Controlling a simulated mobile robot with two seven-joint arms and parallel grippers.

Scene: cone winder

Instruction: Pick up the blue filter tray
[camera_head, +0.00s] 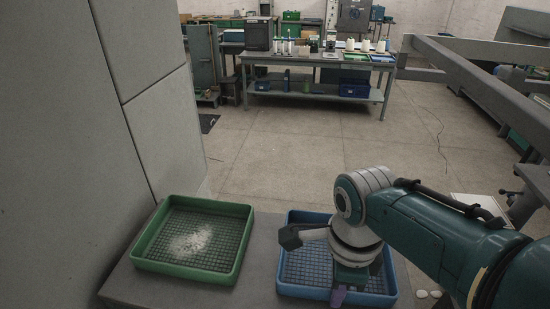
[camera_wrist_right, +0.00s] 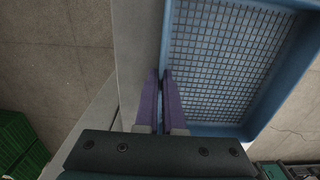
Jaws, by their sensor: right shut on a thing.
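The blue filter tray (camera_head: 298,218) lies on the grey tabletop at the front, right of centre, with a grid floor. My right arm and wrist hide much of it. My right gripper (camera_head: 337,297) reaches down at the tray's near side, with a purple finger showing. In the right wrist view the two purple fingers (camera_wrist_right: 161,76) are closed together on a side wall of the blue tray (camera_wrist_right: 220,65). The tray looks empty where it shows. Whether it is clear of the tabletop cannot be told. My left gripper is not in view.
A green tray (camera_head: 242,262) with white powder sits left of the blue one on the tabletop (camera_head: 258,268). A tall grey cabinet (camera_head: 120,90) stands close at the left. Behind is open floor (camera_head: 290,150) and a workbench (camera_head: 310,97). Small white pieces (camera_head: 421,294) lie at the right.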

